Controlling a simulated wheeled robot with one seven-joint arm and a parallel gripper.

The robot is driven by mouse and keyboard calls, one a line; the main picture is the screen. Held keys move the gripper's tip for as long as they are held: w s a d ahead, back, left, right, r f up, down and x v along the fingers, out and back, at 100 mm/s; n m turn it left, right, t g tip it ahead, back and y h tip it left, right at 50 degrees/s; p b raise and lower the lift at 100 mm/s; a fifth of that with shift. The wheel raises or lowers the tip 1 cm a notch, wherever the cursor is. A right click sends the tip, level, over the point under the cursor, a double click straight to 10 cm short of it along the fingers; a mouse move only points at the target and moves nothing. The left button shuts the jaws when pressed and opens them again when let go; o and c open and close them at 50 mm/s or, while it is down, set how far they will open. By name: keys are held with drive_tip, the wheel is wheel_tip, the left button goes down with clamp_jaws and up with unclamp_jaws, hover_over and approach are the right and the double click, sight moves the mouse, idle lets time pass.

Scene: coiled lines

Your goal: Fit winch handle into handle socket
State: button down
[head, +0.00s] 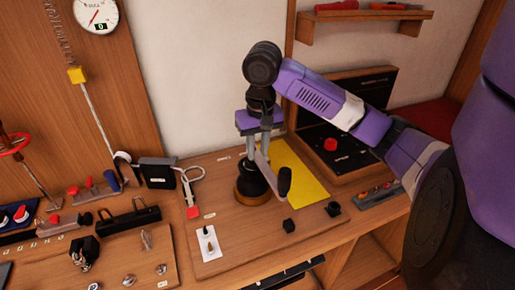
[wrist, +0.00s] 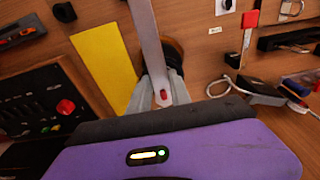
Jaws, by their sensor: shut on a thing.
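The winch handle is a grey bar (head: 266,171) with a black upright grip (head: 284,182) at its near end. My gripper (head: 262,150) points down above the winch and is shut on the handle's other end. In the wrist view the bar (wrist: 147,40) runs up from between my fingers (wrist: 160,92), with a small red mark near its end. The black winch (head: 249,182) with its brass-coloured base stands on the board under the handle. Its socket is hidden by the handle and fingers, so I cannot tell whether the handle end sits in it.
A yellow sheet (head: 309,178) lies right of the winch, beside a black panel with a red knob (head: 330,144). Small black blocks (head: 289,225) are in front. The wall is close behind.

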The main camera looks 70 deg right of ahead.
drive_tip(key=shift+f+b, duration=0.4)
drive_tip(key=shift+f, duration=0.35)
drive_tip(key=c, duration=1.3)
unclamp_jaws()
drive_tip(key=shift+c, duration=0.2)
drive_tip(key=o, duration=0.5)
drive_tip(key=shift+o, duration=0.2)
wheel_tip(320, 180, up, 5)
drive_tip(key=p, duration=0.5)
drive_tip(key=shift+r, duration=0.15)
